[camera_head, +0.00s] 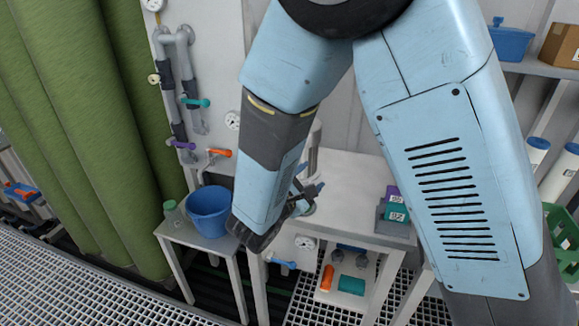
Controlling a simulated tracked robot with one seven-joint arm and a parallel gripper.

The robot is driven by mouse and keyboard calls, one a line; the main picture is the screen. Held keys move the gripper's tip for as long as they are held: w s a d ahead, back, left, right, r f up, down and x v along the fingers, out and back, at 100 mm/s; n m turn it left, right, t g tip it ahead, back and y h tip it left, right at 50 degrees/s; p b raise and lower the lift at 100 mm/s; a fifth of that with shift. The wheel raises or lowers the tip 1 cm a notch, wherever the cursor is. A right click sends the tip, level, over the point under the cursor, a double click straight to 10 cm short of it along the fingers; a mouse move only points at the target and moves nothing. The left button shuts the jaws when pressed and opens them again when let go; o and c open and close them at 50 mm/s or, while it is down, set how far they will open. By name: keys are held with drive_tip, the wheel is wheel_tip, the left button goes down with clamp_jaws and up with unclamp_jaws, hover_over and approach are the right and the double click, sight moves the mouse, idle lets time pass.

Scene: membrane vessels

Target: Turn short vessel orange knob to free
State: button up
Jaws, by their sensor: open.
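An orange knob (220,152) sits on a short pipe on the pale panel, left of my arm and above a blue bucket (209,211). A second orange piece (327,278) stands upright on the low shelf under the white table; I cannot tell whether it is a knob. Tall green vessels (75,130) stand at the left; I cannot make out which vessel is the short one. My gripper (308,198) is open, in front of the white table, to the right of and below the upper orange knob and apart from it. My arm hides part of the panel and gripper.
A blue handle (283,264) is below my gripper. A green bottle (173,212) stands left of the bucket.

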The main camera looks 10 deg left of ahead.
drive_tip(key=s+a+f+n+t+y, duration=0.25)
drive_tip(key=a+f+n+y, duration=0.2)
drive_tip(key=a, duration=0.35)
drive_tip(key=w, duration=0.8)
drive_tip(key=w+d, duration=0.1)
drive_tip(key=w, duration=0.3)
drive_tip(key=shift+w+r, duration=0.25)
drive_tip(key=shift+w, duration=0.05)
drive_tip(key=shift+c, duration=0.3)
drive_tip(key=c, duration=1)
